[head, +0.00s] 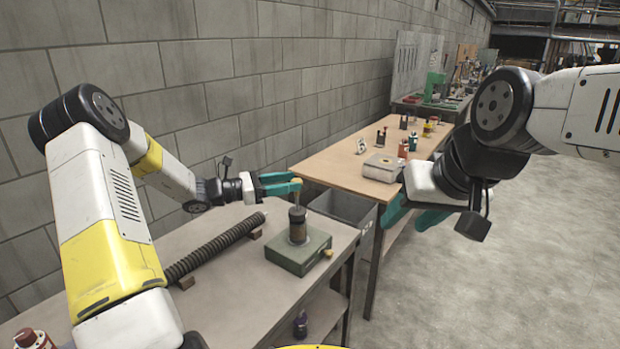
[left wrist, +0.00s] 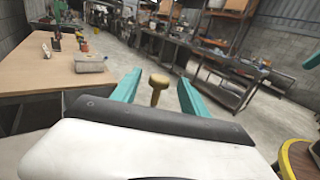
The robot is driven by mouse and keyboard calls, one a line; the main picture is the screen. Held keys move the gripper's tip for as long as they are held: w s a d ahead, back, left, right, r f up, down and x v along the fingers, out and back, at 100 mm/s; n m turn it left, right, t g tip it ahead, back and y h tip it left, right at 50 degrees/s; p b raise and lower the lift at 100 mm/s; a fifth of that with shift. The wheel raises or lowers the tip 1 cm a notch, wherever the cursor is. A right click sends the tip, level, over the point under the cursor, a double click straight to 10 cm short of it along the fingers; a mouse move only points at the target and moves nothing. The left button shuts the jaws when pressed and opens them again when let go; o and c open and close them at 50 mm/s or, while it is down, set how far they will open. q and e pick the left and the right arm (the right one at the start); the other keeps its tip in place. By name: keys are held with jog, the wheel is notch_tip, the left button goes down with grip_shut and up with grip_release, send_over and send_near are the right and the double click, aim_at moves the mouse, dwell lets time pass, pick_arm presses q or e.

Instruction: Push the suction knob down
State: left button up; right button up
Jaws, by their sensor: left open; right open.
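The tan suction knob (head: 297,191) tops a dark upright cylinder (head: 298,225) on a green box (head: 298,252) on the near bench. In the left wrist view the knob (left wrist: 158,82) has a round head on a thin stem and shows between the two teal fingers. My left gripper (head: 284,183) is open at the knob's height, its fingertips at or very near it. I cannot tell whether they touch it. My right gripper (head: 412,216) is open and empty, right of the bench and well away from the knob.
A dark ribbed hose (head: 215,248) lies on supports left of the box. A red-and-white container (head: 33,339) is at the lower left. A grey bin (head: 340,207) stands between the benches. A wooden table (head: 335,167) behind holds a light box (head: 382,168) and small items.

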pick_arm(q)
jog(key=x, duration=0.6)
grip_shut()
dwell(1.3)
